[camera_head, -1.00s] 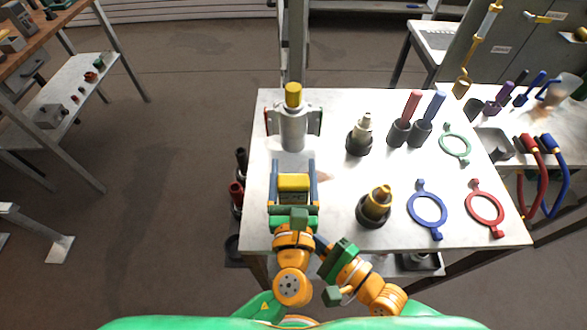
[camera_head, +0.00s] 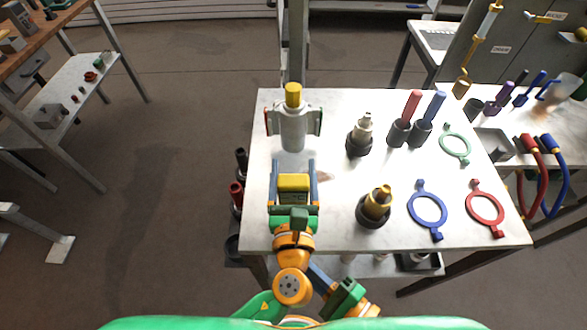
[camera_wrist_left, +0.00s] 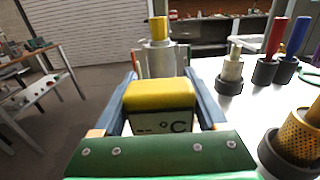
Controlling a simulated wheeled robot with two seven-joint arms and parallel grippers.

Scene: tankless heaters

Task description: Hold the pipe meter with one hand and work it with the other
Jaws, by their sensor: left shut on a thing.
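The pipe meter is a yellow-topped box (camera_head: 293,186) with a grey display face, held over the near left part of the white table (camera_head: 335,225). In the left wrist view the meter (camera_wrist_left: 158,95) shows dashes and "°C" on its display. My left gripper (camera_head: 293,166) is shut on it, with one blue-grey finger along each side. My right gripper (camera_head: 318,272) is low at the table's near edge, just right of my left wrist. Its blue-grey fingers are partly hidden, so its opening cannot be told.
A grey cylinder with a yellow cap (camera_head: 292,125) stands just beyond the meter. A brass-topped fitting (camera_head: 376,203), a pale fitting (camera_head: 361,136), a blue ring (camera_head: 411,212) and a red ring (camera_head: 470,209) occupy the table's right. Bare tabletop lies between.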

